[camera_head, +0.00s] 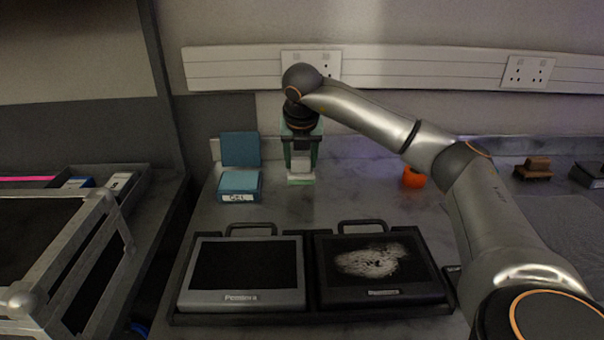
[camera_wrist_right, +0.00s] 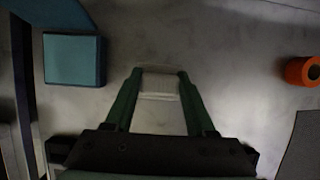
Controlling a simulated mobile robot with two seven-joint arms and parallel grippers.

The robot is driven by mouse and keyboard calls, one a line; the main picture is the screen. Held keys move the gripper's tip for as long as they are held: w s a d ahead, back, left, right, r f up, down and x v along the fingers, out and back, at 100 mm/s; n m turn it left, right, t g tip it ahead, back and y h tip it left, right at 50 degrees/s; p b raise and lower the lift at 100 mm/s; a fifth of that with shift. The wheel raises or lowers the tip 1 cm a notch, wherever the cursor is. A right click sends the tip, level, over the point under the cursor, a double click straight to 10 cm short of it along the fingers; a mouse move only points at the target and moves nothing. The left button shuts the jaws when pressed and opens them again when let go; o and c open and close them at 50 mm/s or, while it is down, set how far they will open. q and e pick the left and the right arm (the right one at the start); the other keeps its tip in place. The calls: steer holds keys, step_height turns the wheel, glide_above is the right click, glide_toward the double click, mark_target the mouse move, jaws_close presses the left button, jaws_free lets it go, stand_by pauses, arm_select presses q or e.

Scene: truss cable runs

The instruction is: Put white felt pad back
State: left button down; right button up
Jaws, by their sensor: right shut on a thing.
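My right gripper (camera_head: 300,170) reaches down over the back of the counter, its green fingers pointing at the surface. It is shut on the white felt pad (camera_head: 301,160), a small pale block between the fingers. In the right wrist view the pad (camera_wrist_right: 158,84) shows between the two green fingertips (camera_wrist_right: 160,80). A pale green-white edge shows just below the fingers in the head view; I cannot tell whether it touches the counter. My left gripper is not in view.
A blue open box (camera_head: 240,183) stands left of the gripper. An orange roll (camera_head: 413,178) lies to the right, a brown brush (camera_head: 534,169) farther right. In front, a dark tray (camera_head: 310,314) holds two screens; the right screen (camera_head: 374,261) bears a whitish smear. The counter between is clear.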

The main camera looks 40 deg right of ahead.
mark_target(302, 172)
steer(key=x, duration=0.4)
steer(key=shift+s, duration=0.35)
steer(key=shift+f, duration=0.3)
steer(key=shift+f, duration=0.1)
steer(key=o, duration=1.3)
steer(key=shift+r, duration=0.25)
steer(key=v, duration=1.1)
steer(key=shift+s+a+r+p, duration=0.1)
steer(key=shift+a+r+p, duration=0.05)
steer(key=shift+r+p, duration=0.2)
